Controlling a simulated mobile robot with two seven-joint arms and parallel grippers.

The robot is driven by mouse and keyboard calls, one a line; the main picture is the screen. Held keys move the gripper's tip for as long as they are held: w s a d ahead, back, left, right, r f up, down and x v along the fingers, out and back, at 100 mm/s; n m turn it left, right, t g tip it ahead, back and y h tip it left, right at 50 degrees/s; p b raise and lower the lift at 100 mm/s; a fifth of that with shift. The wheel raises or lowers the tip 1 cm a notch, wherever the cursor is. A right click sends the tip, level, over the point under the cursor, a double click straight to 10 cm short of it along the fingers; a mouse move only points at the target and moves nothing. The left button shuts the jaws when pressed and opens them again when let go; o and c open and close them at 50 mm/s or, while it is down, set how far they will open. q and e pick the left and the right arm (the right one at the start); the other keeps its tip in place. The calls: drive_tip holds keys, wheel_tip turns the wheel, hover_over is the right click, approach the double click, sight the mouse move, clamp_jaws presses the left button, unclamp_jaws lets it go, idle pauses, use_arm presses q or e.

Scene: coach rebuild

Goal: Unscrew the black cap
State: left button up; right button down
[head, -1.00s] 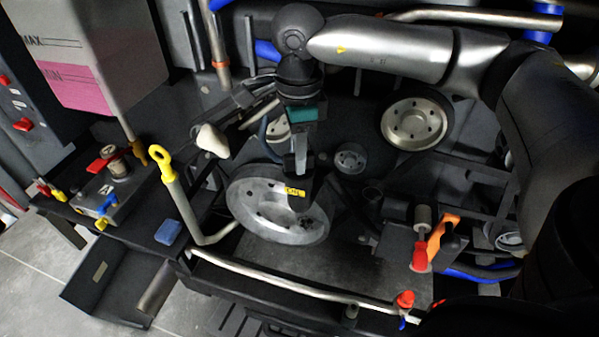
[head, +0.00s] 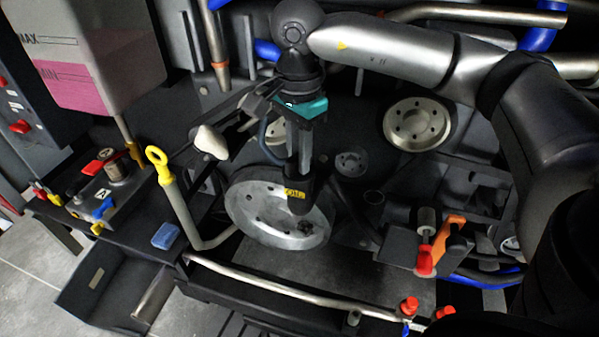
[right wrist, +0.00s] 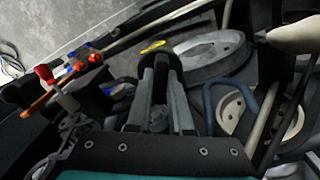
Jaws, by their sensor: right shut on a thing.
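The black cap (head: 299,201) with a yellow label shows in the head view, in front of the lower part of a large silver pulley wheel. My right gripper (head: 303,178) points down from above and is shut on the cap. In the right wrist view the two fingers reach up to the dark cap (right wrist: 163,58), with a yellow patch just beyond it. Whatever lies under the cap is hidden, so I cannot tell whether it is still seated. My left gripper is not in view.
The silver pulley (head: 255,215) is right behind the cap. A yellow-ringed dipstick (head: 158,160) stands at left, and a silver pipe (head: 290,288) runs along the front. An orange lever (head: 443,236) and red knob (head: 425,262) are at right. A coolant tank (head: 100,50) is upper left.

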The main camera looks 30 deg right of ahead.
drive_tip(key=n+b, duration=0.1)
drive_tip(key=n, duration=0.3)
drive_tip(key=shift+b, duration=0.35)
drive_tip(key=shift+r+n, duration=0.15)
drive_tip(key=shift+n, duration=0.85)
drive_tip(key=shift+n+b, duration=0.55)
drive_tip(key=shift+n, duration=1.05)
